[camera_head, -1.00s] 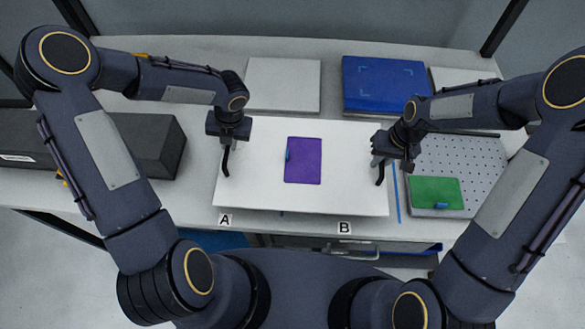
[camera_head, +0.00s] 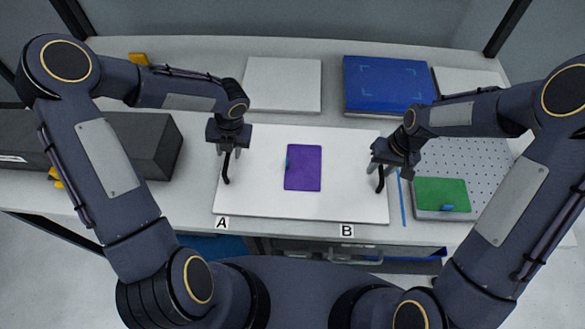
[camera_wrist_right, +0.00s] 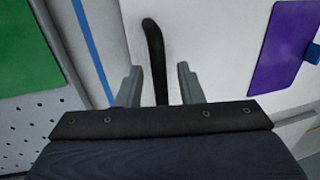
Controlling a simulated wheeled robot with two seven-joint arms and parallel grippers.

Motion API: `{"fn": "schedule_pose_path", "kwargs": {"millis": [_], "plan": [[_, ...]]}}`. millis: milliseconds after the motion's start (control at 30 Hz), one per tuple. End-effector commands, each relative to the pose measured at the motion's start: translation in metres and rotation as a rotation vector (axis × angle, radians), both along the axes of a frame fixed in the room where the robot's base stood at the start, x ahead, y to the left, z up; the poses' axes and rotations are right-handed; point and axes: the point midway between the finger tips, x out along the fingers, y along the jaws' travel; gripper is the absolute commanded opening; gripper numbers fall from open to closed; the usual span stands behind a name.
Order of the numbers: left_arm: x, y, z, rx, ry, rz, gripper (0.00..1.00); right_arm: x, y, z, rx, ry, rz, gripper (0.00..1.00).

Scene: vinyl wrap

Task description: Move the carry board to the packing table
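The carry board (camera_head: 260,200) is a white panel lying flat on the table, with a purple sheet (camera_head: 306,168) on it. A black handle (camera_head: 226,172) stands near its left edge and another (camera_head: 380,182) near its right edge. My left gripper (camera_head: 228,158) is at the left handle; its fingers look spread beside it. My right gripper (camera_head: 384,168) is at the right handle. In the right wrist view the right fingers (camera_wrist_right: 157,85) are apart, with the curved black handle (camera_wrist_right: 155,50) between them and gaps on both sides.
A white panel (camera_head: 283,84) and a blue panel (camera_head: 388,84) lie behind the board. A perforated plate (camera_head: 465,160) with a green sheet (camera_head: 441,194) lies at right. A dark box (camera_head: 140,145) stands at left. Labels A (camera_head: 221,223) and B (camera_head: 347,230) mark the front edge.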

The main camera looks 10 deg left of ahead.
Motion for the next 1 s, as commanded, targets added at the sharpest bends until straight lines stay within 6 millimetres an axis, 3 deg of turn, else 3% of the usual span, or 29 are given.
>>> {"fn": "schedule_pose_path", "kwargs": {"millis": [167, 400, 600, 833, 1000], "plan": [[0.002, -0.004, 0.022, 0.002, -0.007, 0.0, 0.34, 0.0, 0.0, 0.0, 0.0, 0.0, 0.0, 0.34], [0.002, -0.014, 0.073, 0.002, -0.007, 0.0, 0.34, 0.0, 0.0, 0.0, 0.0, 0.0, 0.0, 0.34], [0.002, -0.021, 0.104, 0.001, -0.004, 0.0, 0.34, 0.0, 0.0, 0.0, 0.0, 0.0, 0.0, 0.34], [0.002, -0.023, 0.117, 0.001, -0.001, 0.0, 0.34, 0.001, -0.001, 0.007, 0.0, -0.002, 0.0, 0.34], [0.002, -0.023, 0.117, 0.001, -0.001, 0.0, 0.34, 0.002, -0.007, 0.036, 0.0, -0.007, -0.001, 0.34]]}}
